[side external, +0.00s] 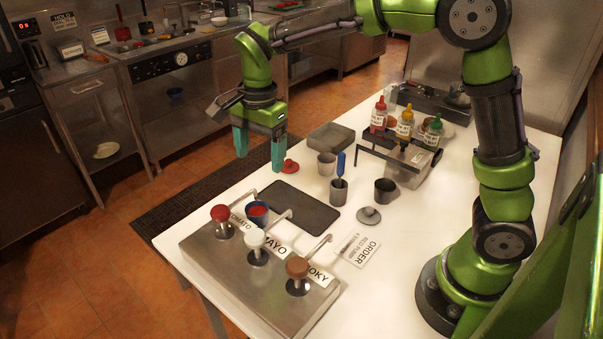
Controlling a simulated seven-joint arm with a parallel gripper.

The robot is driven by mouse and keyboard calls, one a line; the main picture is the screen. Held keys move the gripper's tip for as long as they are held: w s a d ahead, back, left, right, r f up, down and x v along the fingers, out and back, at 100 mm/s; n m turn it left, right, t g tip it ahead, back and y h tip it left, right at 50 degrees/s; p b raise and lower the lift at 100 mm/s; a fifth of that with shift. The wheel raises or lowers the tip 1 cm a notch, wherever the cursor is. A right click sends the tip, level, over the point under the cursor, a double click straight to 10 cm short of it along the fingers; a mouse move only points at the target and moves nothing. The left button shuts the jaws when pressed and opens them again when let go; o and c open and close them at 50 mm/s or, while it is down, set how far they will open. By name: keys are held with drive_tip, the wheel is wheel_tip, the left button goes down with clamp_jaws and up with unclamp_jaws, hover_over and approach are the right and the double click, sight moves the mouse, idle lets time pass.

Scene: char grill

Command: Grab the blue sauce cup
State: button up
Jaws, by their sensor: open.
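The blue sauce cup (257,218) stands upright with red sauce in it, by the tomato pump spout on the steel pump station (215,255). My gripper (260,162) is open and empty, its two teal fingers pointing down. In the picture it is above the cup and apart from it, over the far edge of the table. How high it is over the table is hard to tell.
Red (221,214), white (255,240) and brown (297,266) pump heads stand close around the cup. A dark board (297,208) lies to its right.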

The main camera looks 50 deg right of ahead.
drive_tip(key=w+r+m, duration=0.1)
drive_tip(key=w+m, duration=0.1)
drive_tip(key=m, duration=0.4)
approach(256, 205)
drive_tip(key=s+a+f, duration=0.1)
drive_tip(key=s+f, duration=0.1)
drive_tip(key=shift+w+a+f, duration=0.15)
drive_tip(key=shift+f, duration=1.35)
drive_tip(key=shift+w+a+f, duration=0.15)
drive_tip(key=shift+f, duration=1.4)
drive_tip(key=c, duration=1.3)
